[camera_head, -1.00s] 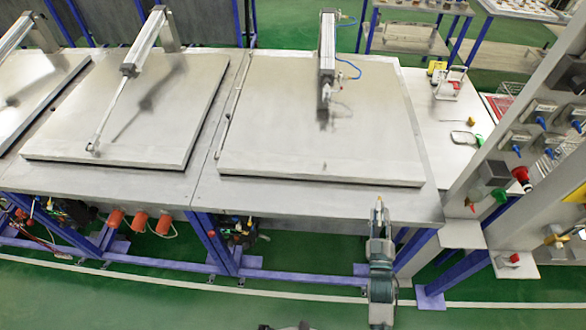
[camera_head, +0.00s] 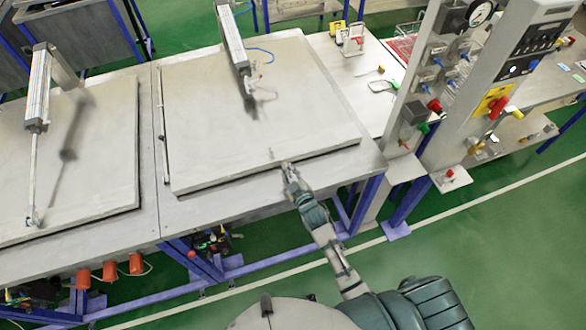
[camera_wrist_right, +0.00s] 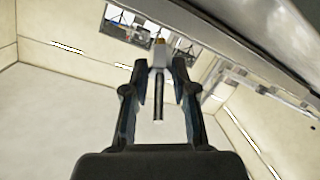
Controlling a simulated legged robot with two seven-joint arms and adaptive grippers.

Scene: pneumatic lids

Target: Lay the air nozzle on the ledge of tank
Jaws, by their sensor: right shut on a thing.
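My right gripper (camera_head: 287,167) is at the front edge of the right tank, by the near right part of its lid. In the right wrist view the gripper (camera_wrist_right: 161,75) is shut on the air nozzle (camera_wrist_right: 159,59), a pale piece with a brass tip and a thin metal rod between the fingers. The nozzle is too small to make out in the head view. The tank's ledge (camera_head: 225,191) is a grey metal strip in front of the closed lid (camera_head: 250,115). I cannot tell whether the nozzle touches it. My left gripper is out of view.
A second lidded tank (camera_head: 70,150) stands to the left. A control panel (camera_head: 490,75) with knobs and gauges stands at the right. Pneumatic cylinders (camera_head: 232,40) rise over the lids. The strip of ledge left of my gripper is bare.

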